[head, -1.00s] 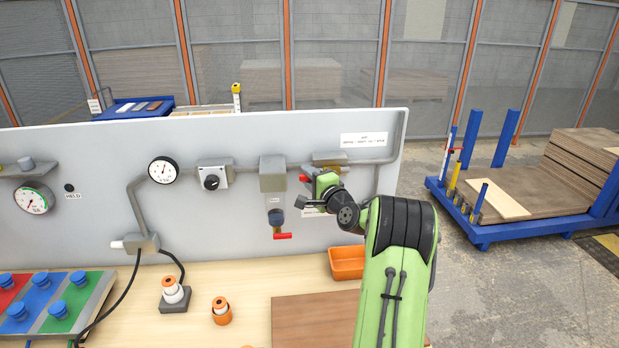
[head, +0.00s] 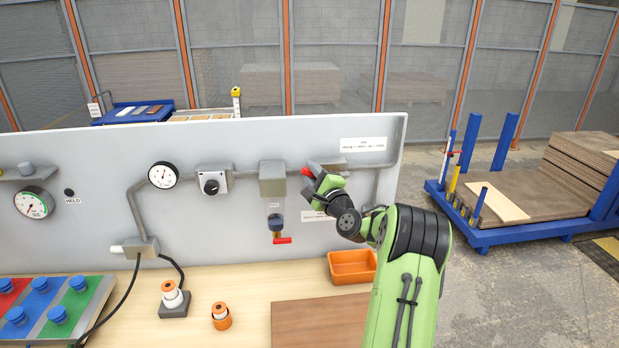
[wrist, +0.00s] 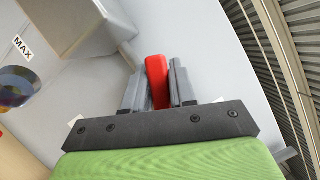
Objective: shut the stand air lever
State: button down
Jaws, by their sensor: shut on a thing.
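The red lever (wrist: 157,80) shows between the two grey fingers of my gripper (wrist: 158,88) in the wrist view, and the fingers are shut on it. In the head view the lever's red end (head: 307,172) sticks out to the left of my gripper (head: 315,178), in front of the grey panel (head: 100,155). The valve body (head: 328,164) behind it is partly hidden by my gripper. A second red handle (head: 283,240) sits lower on the panel, under a grey box (head: 272,180), apart from my gripper.
An orange bin (head: 352,281) stands on the bench below my arm, near a brown board (head: 320,322). An orange-and-white button post (head: 172,297) and an orange cup-like part (head: 221,316) stand to the left. A pressure gauge (head: 163,175) and a knob box (head: 214,180) are on the panel.

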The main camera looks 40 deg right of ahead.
jog(key=m, duration=0.1)
jog(key=r+m, duration=0.1)
jog(key=m+h+p, duration=0.1)
jog(key=shift+s+d+r+t, duration=0.2)
jog(key=shift+s+d+t, duration=0.1)
jog(key=shift+d, duration=0.1)
jog(key=m, duration=0.1)
jog(key=d+r+m+h+p, duration=0.1)
jog(key=m, duration=0.1)
jog(key=m+h+p, duration=0.1)
jog(key=m, duration=0.1)
jog(key=shift+s+d+r, duration=0.15)
jog(key=shift+s, duration=0.25)
jog(key=m+h, duration=0.1)
jog(key=d+m+p, duration=0.1)
jog(key=m, duration=0.1)
jog(key=s+m+h+p, duration=0.1)
jog(key=m, duration=0.1)
jog(key=shift+d+r+h, duration=0.2)
jog(key=shift+r+h, duration=0.1)
jog(key=shift+r, duration=0.1)
jog(key=shift+s+d+m+g+h+p, duration=0.15)
jog(key=shift+d+m+g+h+p, duration=0.2)
jog(key=shift+m, duration=0.4)
jog(key=shift+s+d+m+g+h+p, duration=0.15)
jog(key=shift+m+h+p, duration=0.3)
jog(key=shift+m, duration=0.35)
jog(key=shift+s+d+m+g+h+p, duration=0.2)
jog(key=shift+m+h+p, duration=0.15)
jog(key=shift+m, duration=0.4)
